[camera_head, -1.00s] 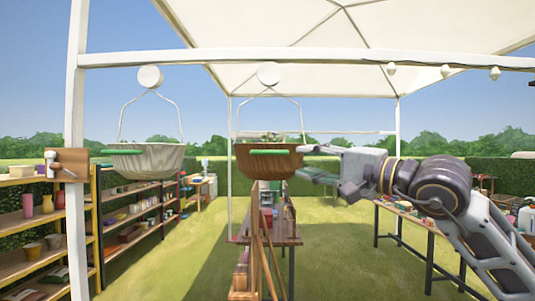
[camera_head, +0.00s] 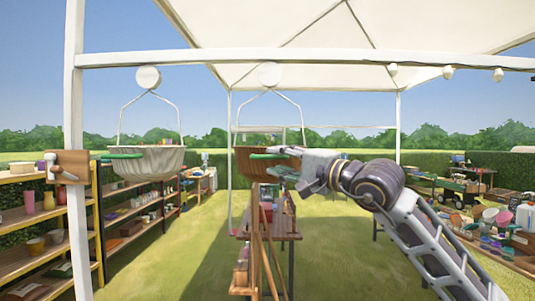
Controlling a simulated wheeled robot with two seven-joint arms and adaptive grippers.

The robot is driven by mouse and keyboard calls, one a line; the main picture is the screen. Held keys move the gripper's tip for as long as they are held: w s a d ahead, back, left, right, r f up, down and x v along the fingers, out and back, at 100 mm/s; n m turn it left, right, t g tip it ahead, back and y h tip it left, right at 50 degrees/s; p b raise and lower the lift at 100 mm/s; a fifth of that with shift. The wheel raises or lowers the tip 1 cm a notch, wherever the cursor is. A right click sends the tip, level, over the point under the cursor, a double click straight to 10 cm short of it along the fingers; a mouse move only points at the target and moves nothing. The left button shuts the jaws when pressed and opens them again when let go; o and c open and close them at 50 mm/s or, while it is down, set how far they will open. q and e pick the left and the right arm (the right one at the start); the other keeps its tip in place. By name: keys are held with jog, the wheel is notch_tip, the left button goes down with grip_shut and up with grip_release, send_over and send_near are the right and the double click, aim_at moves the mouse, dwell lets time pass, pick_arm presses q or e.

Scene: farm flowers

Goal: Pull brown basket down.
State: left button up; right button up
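The brown basket (camera_head: 257,168) hangs by white wires from a round white pulley (camera_head: 269,75) on the white beam. A green handle (camera_head: 268,156) sticks out at its front rim. My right gripper (camera_head: 288,162) is at the basket's right side, by the right end of the green handle. Its fingers overlap the basket's edge, and I cannot tell whether they are open or shut, or touching the handle. A pale whitish basket (camera_head: 147,163) with a green handle (camera_head: 122,156) hangs to the left at nearly the same height. My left gripper is not in view.
A white post (camera_head: 76,200) with a wooden crank block (camera_head: 68,167) stands at left. Shelves (camera_head: 30,215) with pots are behind it. A wooden table (camera_head: 285,228) stands beyond the brown basket. Open grass (camera_head: 340,260) lies on the right.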

aim_at(270, 158)
jog(key=shift+p+x, duration=0.85)
jog(key=shift+x, duration=1.55)
jog(key=shift+c, duration=0.2)
grip_shut()
